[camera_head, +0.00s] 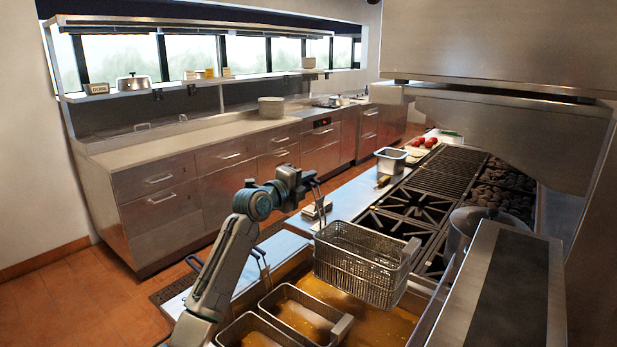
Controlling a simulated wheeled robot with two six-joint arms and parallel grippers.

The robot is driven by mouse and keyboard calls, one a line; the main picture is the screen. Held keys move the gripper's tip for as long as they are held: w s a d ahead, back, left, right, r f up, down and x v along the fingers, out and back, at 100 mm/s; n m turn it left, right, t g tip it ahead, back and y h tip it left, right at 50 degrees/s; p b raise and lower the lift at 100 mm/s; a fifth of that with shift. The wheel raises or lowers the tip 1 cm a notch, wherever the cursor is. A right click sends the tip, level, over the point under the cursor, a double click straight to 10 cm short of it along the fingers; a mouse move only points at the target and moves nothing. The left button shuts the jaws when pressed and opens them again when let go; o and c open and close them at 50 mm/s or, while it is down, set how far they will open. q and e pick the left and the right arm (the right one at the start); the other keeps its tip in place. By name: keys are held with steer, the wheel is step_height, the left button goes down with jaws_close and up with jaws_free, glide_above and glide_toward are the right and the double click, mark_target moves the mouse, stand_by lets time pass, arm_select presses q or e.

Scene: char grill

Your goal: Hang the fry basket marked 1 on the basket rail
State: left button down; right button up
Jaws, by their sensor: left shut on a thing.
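My left gripper (310,178) is shut on the upright handle of a wire fry basket (362,265). The basket hangs below and to the right of the gripper, above the fryer oil (370,322), and looks roughly level and empty. No number mark is readable on it. My left arm reaches in from the bottom left. The raised metal edge along the fryer's right side (440,298) is close to the basket; I cannot tell whether this is the basket rail or whether they touch. My right gripper is not in view.
Two more baskets, a nearer one (258,330) and a middle one (308,312), sit low in the fryer with dark handles toward the left. Burner grates (400,228) and a dark pot (485,225) lie beyond. A steel hood (500,115) overhangs the right side.

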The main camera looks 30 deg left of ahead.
mark_target(320, 185)
arm_select(q)
steer(key=shift+s+d+r+p, duration=0.15)
steer(key=shift+d+p, duration=0.1)
steer(key=shift+d, duration=0.1)
steer(key=shift+s+d+r+p, duration=0.15)
steer(key=shift+d+p, duration=0.05)
steer(key=shift+d, duration=0.15)
steer(key=shift+d+f+p, duration=0.1)
steer(key=shift+d+p, duration=0.4)
steer(key=shift+d, duration=0.2)
steer(key=shift+s+d+p, duration=0.15)
steer(key=shift+d+p, duration=0.3)
steer(key=shift+d, duration=0.15)
steer(key=d+f, duration=0.2)
steer(key=d+f+b, duration=0.1)
steer(key=d, duration=0.1)
steer(key=shift+s+f, duration=0.35)
steer(key=shift+s, duration=0.05)
